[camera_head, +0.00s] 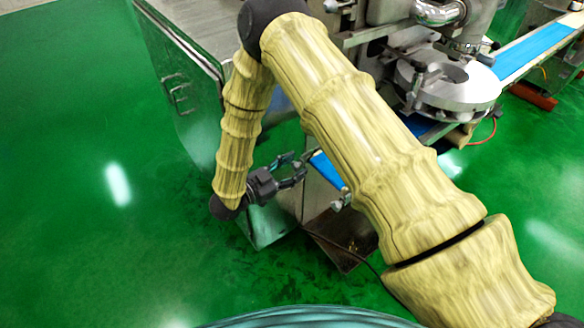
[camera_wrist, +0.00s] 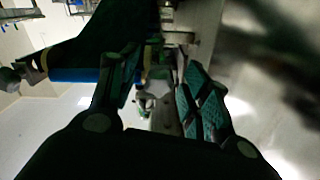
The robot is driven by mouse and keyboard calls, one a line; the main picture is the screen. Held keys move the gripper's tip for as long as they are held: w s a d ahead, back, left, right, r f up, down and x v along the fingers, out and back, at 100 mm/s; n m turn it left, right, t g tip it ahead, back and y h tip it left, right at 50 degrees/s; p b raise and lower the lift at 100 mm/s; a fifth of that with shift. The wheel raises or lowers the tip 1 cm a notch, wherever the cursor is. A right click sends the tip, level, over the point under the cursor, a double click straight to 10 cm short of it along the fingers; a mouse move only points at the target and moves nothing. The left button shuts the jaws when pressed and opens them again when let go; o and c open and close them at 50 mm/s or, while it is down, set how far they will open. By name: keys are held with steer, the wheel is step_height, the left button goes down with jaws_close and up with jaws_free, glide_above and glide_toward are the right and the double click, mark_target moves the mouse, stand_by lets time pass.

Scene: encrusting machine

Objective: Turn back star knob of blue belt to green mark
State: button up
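The blue belt (camera_head: 328,170) shows its near end beside the machine's metal side in the head view; its edge is also a blue strip (camera_wrist: 75,75) at the left in the wrist view. My gripper (camera_head: 298,171) is just left of this belt end. Its two fingers are apart, with nothing clearly held between them in the wrist view (camera_wrist: 160,85). A small pale part (camera_wrist: 145,103) shows beyond the gap between the fingers; I cannot tell whether it is the star knob. A small metal fitting (camera_head: 342,198) sits at the belt's near end. I cannot make out the green mark.
A large metal cabinet (camera_head: 185,60) stands behind my gripper. A round metal turntable (camera_head: 450,92) and a farther blue belt (camera_head: 535,50) are at the upper right. A dark cable (camera_head: 345,252) runs near the machine's foot. The green floor (camera_head: 80,200) at the left is clear.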

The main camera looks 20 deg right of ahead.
steer(key=c, duration=1)
steer(key=shift+m, duration=0.4)
